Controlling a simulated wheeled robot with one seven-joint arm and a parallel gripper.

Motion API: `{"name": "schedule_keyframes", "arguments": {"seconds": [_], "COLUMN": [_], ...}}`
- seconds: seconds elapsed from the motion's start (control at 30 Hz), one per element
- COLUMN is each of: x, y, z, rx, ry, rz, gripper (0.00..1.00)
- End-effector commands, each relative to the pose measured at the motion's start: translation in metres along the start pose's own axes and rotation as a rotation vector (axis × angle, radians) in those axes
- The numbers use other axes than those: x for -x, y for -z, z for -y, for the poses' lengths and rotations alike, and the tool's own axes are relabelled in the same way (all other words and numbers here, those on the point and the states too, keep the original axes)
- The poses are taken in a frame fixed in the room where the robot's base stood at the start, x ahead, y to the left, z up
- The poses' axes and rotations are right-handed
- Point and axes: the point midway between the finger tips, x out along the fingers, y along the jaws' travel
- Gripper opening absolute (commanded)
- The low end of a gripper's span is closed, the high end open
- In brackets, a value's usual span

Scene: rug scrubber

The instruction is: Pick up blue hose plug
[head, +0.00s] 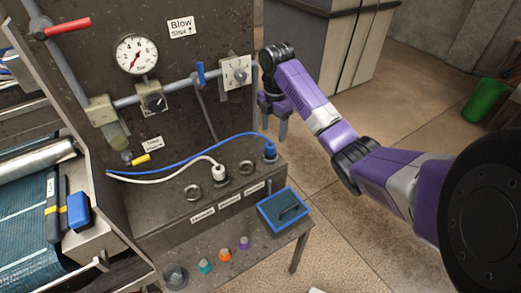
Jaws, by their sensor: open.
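The blue hose plug (269,150) stands upright at the right end of the sloped socket ledge, seated in or on a socket ring. A blue hose (195,153) runs from it leftward across the ledge. My gripper (274,124) is at the right edge of the panel, fingers pointing down. In the picture it appears just above the plug. The fingers are open and nothing shows between them. I cannot tell the depth between fingers and plug. The socket under the plug is mostly hidden.
A white plug (219,172) with a white hose sits left of the blue one, near empty socket rings (193,193). The low shelf holds a blue tray (284,210) and small coloured caps (225,255). A gauge (137,54) and pipes are on the panel.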

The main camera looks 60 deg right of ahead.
Motion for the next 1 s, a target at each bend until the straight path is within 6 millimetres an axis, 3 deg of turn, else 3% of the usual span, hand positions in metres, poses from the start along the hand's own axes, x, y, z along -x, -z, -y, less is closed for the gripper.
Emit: {"name": "schedule_keyframes", "arguments": {"seconds": [0.37, 0.6, 0.93, 1.0], "x": [-0.036, -0.069, -0.077, -0.077], "y": [0.001, 0.002, 0.001, 0.001], "z": [-0.003, -0.008, -0.008, -0.008], "rx": [0.0, -0.001, -0.001, -0.001], "ry": [0.004, 0.003, 0.0, 0.0], "rz": [-0.002, -0.002, 0.0, 0.0], "gripper": [0.62, 0.62, 0.62, 0.5]}}
